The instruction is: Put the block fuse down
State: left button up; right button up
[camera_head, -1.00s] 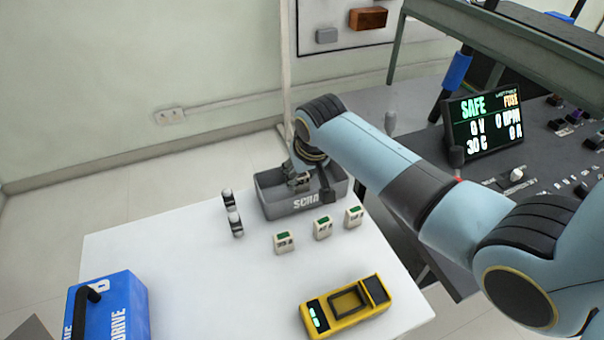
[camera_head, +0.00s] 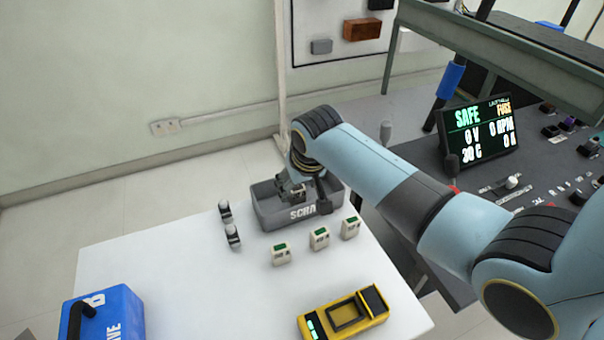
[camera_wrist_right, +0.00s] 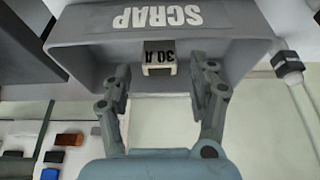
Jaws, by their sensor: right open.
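The block fuse (camera_wrist_right: 159,57), a small pale block with a dark face marked "30 A", shows in the right wrist view inside the grey scrap bin (camera_wrist_right: 85,42). My right gripper (camera_wrist_right: 159,77) is open, with one finger on either side of the fuse and visible gaps between. In the head view, the right gripper (camera_head: 293,191) reaches down into the bin (camera_head: 275,218) at the table's back edge. The fuse in the bin is hidden there by the gripper and bin wall. My left gripper is not in view.
Several similar pale blocks with green tops, including one block (camera_head: 319,238), stand in front of the bin. A yellow meter (camera_head: 345,314) and blue case (camera_head: 103,312) are nearer. A console screen (camera_head: 477,130) reads "SAFE".

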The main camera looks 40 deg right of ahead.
jog(key=v, duration=1.1)
jog(key=shift+p, duration=0.45)
jog(key=shift+s, duration=0.2)
